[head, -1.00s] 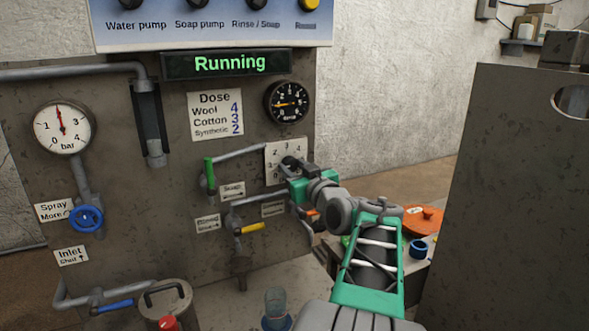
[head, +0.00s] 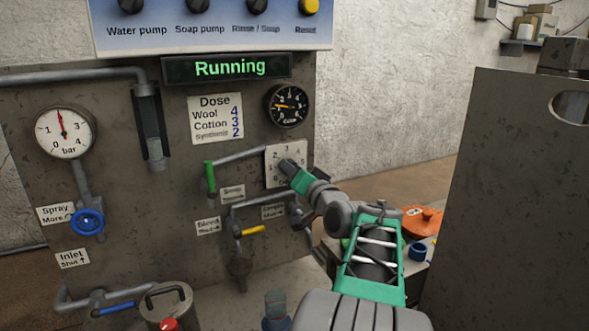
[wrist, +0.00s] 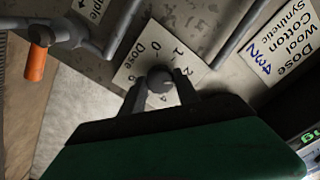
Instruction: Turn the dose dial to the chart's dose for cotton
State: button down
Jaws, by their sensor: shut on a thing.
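The dose dial's plate (head: 272,173) is on the machine panel, with numbers around its knob. In the wrist view, the round grey knob (wrist: 160,79) sits between the two fingers of my gripper (wrist: 161,89). My gripper (head: 288,168) is shut on the knob in the head view, covering part of the plate. The numbers 0, 1, 2 and the word Dose show in the wrist view. Which number the knob points to cannot be made out. The dose chart (head: 215,118) reads Wool 4, Cotton 3, Synthetic 2.
A lit display (head: 228,68) reads Running. A black gauge (head: 288,105) is above the dial. A green-handled valve (head: 209,176) and pipes are to its left, a yellow handle (head: 252,231) below. A dark grey partition (head: 505,200) stands at the right.

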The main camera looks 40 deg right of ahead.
jog(key=shift+r+m+p, duration=0.15)
jog(key=shift+m+p, duration=4.7)
jog(key=shift+m, duration=1.75)
jog(key=c, duration=0.9)
grip_release()
jog(key=v, duration=0.7)
jog(key=shift+s+b, duration=0.4)
jog(key=shift+b, duration=0.05)
jog(key=shift+a, duration=0.15)
